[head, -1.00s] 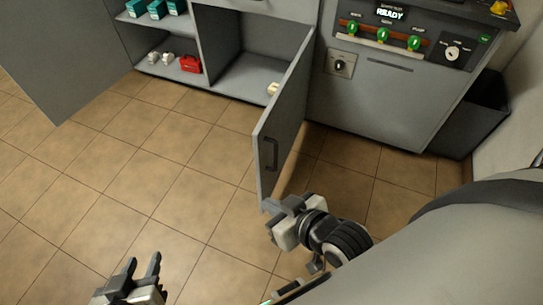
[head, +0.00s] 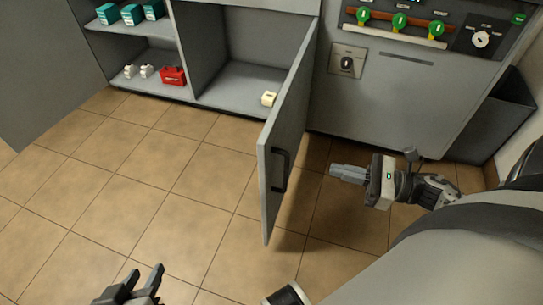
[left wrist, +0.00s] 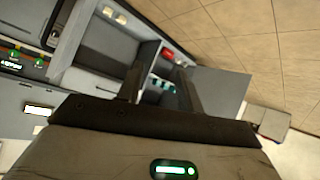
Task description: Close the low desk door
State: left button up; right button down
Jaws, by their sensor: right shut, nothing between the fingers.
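The low desk door (head: 291,130) is grey and stands open, swung out from the cabinet, in the head view. Its black handle (head: 280,170) is on the face toward the right. My right gripper (head: 333,171) is shut and empty. It is to the right of the door, on the handle side, pointing left with a visible gap to the door. My left gripper (head: 146,276) is open and empty at the bottom of the head view, over the floor and away from the door. Its two spread fingers also show in the left wrist view (left wrist: 160,85).
The open compartment (head: 235,95) holds a small cream box (head: 269,98). Left shelves hold teal boxes (head: 131,14) and a red case (head: 173,75). A grey control panel (head: 400,95) stands right of the door, with a dark bin (head: 495,120) beyond. Tiled floor (head: 150,185) is clear.

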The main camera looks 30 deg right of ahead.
aim_at(268, 155)
jog(key=x, duration=1.3)
jog(key=shift+w+a, duration=0.1)
jog(key=shift+a, duration=0.3)
